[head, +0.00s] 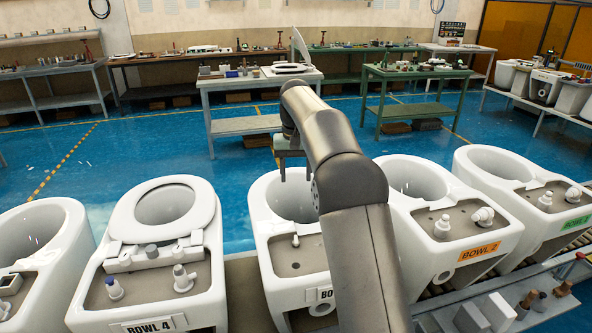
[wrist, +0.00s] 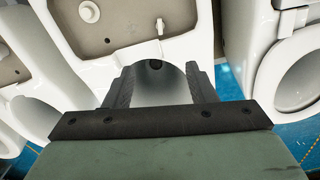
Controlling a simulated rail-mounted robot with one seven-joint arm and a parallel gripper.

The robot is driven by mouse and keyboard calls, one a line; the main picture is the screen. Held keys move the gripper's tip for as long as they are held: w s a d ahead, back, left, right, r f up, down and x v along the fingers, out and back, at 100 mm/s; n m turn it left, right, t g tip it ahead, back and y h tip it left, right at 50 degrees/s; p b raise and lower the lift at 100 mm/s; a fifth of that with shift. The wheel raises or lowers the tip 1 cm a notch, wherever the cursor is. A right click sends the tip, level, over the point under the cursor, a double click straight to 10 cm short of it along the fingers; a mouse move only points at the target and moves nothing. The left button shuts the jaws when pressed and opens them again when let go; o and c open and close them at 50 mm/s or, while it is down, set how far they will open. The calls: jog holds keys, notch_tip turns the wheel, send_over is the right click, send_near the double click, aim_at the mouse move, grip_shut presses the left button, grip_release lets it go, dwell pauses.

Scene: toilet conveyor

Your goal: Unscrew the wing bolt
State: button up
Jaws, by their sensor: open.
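A small pale upright bolt (head: 295,240) stands on the grey-brown rear deck of the middle white toilet bowl (head: 268,215). It is the likely wing bolt, but its wings are too small to make out. In the wrist view the bolt (wrist: 160,26) shows at top centre, beyond the fingertips. My gripper (head: 295,174) hangs above the opening of this bowl, behind the bolt in the head view. In the wrist view my gripper (wrist: 160,70) has its two dark fingers spread, with nothing between them but the bowl's hollow below. The fingers are apart from the bolt.
A bowl with a raised-rim seat, labelled BOWL 4 (head: 150,326), stands to the left. BOWL 2 (head: 478,251) stands close on the right, with white fittings on its deck. My arm hides part of the middle bowl's right side. Workbenches (head: 260,80) stand well behind.

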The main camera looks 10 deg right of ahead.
jog(key=shift+r, duration=0.1)
jog(key=c, duration=0.3)
jog(key=t+b, duration=0.2)
jog(key=b, duration=0.5)
send_near(296, 239)
jog(key=f, duration=0.2)
jog(key=w+f+p, duration=0.1)
jog(key=f, duration=0.4)
jog(key=shift+w+f+p, duration=0.25)
jog(key=shift+f+p, duration=0.05)
jog(key=shift+f, duration=0.05)
grip_shut()
jog(key=shift+r+p, duration=0.45)
jog(key=shift+r, duration=0.25)
jog(key=shift+r+p, duration=1.7)
jog(key=shift+r, duration=1.05)
